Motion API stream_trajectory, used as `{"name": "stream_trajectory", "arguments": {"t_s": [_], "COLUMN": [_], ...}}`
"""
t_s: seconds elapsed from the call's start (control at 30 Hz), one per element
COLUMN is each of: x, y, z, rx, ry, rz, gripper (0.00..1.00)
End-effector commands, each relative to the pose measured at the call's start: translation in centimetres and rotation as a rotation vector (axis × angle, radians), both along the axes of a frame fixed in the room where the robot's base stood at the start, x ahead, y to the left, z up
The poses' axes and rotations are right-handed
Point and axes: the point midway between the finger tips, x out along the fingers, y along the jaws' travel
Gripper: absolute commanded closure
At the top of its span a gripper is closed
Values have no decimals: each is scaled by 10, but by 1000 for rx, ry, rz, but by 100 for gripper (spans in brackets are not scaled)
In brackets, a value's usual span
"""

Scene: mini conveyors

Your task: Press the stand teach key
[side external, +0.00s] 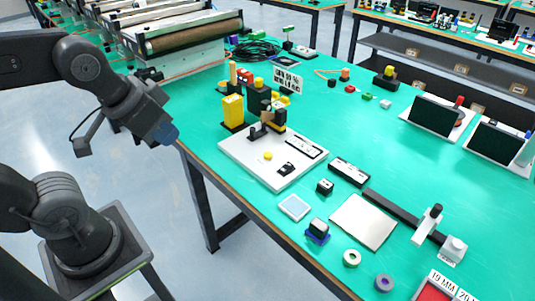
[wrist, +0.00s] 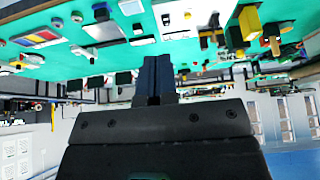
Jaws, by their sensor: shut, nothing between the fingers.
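The stand has a white base plate (side external: 240,158) near the table's left edge, with a dark upright fixture (side external: 268,124) at its back. I cannot read which one is the teach key. My gripper (side external: 168,135) is off the table's left edge, above the floor and apart from the stand. In the wrist view its blue fingers (wrist: 153,78) are together and empty.
A yellow block (side external: 233,110) stands behind the plate's left side. Small dark blocks (side external: 324,187), a pale square tile (side external: 294,207) and a light panel (side external: 363,222) lie in front of and right of it. A conveyor (side external: 190,35) is at the back left.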

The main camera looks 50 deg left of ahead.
Motion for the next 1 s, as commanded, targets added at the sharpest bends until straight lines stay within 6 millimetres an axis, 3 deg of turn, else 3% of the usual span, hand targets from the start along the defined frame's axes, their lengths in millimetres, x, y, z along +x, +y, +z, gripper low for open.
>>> {"name": "stream_trajectory", "arguments": {"t_s": [0.13,0.23,0.4,0.6,0.77,1.0], "x": [17,43,106,180,234,293], "y": [11,27,58,80,86,81], "z": [2,4,10,6,-11,-68], "rx": [56,143,327,489,560,555], "ry": [-26,-72,-190,-325,-408,-460], "rz": [13,22,-11,-146,-319,-650], "gripper": [100,100,100,100,100,100]}}
